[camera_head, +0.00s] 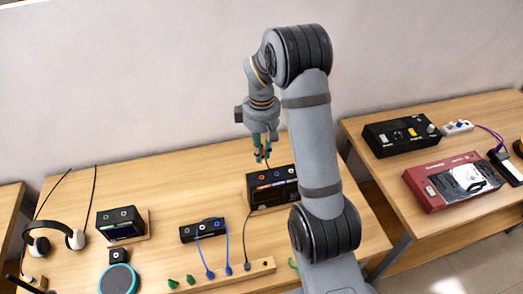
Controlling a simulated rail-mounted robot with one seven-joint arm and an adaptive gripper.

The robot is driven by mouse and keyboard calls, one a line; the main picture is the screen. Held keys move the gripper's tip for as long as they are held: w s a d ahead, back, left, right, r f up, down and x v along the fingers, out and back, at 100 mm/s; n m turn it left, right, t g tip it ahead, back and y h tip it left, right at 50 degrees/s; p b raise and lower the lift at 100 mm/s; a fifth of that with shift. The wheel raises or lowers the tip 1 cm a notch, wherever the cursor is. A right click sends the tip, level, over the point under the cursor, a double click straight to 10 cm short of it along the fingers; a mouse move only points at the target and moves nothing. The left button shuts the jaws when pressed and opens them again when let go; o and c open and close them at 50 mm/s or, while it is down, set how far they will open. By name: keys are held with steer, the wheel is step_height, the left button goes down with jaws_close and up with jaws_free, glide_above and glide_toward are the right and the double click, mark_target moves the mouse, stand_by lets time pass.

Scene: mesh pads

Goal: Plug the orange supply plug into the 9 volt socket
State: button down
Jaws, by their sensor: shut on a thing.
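My gripper (263,158) points down in the middle of the view, above and behind the black box with the coloured labels. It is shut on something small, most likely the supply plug. The plug's shape and orange colour are too small and covered to make out. The black box (258,199) stands on the middle table, with a row of round sockets on its upper face and coloured labels below. Which socket is the 9 volt one cannot be read. The held thing looks apart from the box.
A small black box (188,234) with blue cables (228,243) stands to the left, behind a wooden power strip (262,265). A black device (121,224), headphones (38,247) and a round teal-rimmed speaker (118,281) are farther left. A second table (355,126) on the right holds more devices.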

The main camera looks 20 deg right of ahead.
steer(key=b, duration=0.5)
glide_above(261, 172)
steer(key=s, duration=0.2)
steer(key=shift+s+a+f, duration=0.1)
steer(key=shift+f, duration=1.3)
steer(key=shift+a+f, duration=0.1)
steer(key=shift+f, duration=1.25)
steer(key=shift+f+b, duration=1.6)
steer(key=shift+f, duration=0.5)
steer(key=c, duration=1.6)
jaws_free()
steer(key=shift+r, duration=0.1)
step_height(261, 172, up, 12)
